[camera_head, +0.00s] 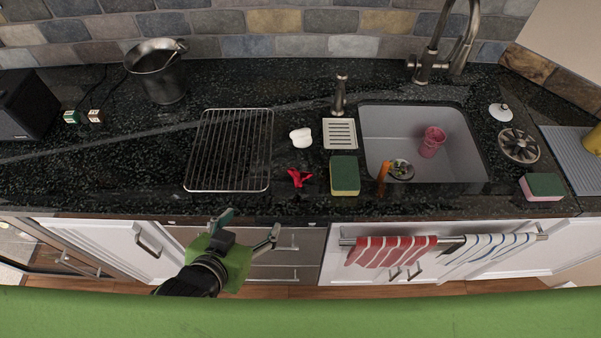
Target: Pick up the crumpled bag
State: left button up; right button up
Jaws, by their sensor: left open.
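A small red crumpled thing (300,177), which looks like the crumpled bag, lies on the black speckled counter (310,205) near its front edge. It sits right of the wire rack and left of a green and yellow sponge. My left gripper (250,224) is open and empty. It is in front of the counter's edge, left of and nearer than the red thing, apart from it. My right gripper is not in view.
A wire rack (230,150) lies left of the red thing. A white object (301,136) and a soap dish (339,134) are behind it. A sponge (344,175) is beside it. The sink (450,165) holds a pink cup (432,142). A metal bucket (158,72) stands at back left.

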aim_at(297, 183)
pick_arm(q)
jog(key=w+d+r+t+h, duration=0.1)
jog(key=d+r+t+h, duration=0.1)
jog(key=d+r, duration=0.35)
jog(key=shift+m, duration=0.5)
jog(key=p+x, duration=0.1)
jog(key=x, duration=0.7)
jog(key=shift+w+d+p, duration=0.25)
jog(key=shift+w+p, duration=0.05)
jog(key=shift+w, duration=0.05)
jog(key=shift+w+d+f+t, duration=0.2)
jog(key=shift+w+f+t, duration=0.05)
jog(key=shift+w+t, duration=0.1)
jog(key=x, duration=0.2)
jog(key=p+x, duration=0.1)
jog(key=x, duration=0.1)
jog(key=shift+s+d+f, duration=0.1)
jog(key=shift+d+f, duration=0.1)
jog(key=shift+f, duration=0.15)
jog(key=c, duration=0.8)
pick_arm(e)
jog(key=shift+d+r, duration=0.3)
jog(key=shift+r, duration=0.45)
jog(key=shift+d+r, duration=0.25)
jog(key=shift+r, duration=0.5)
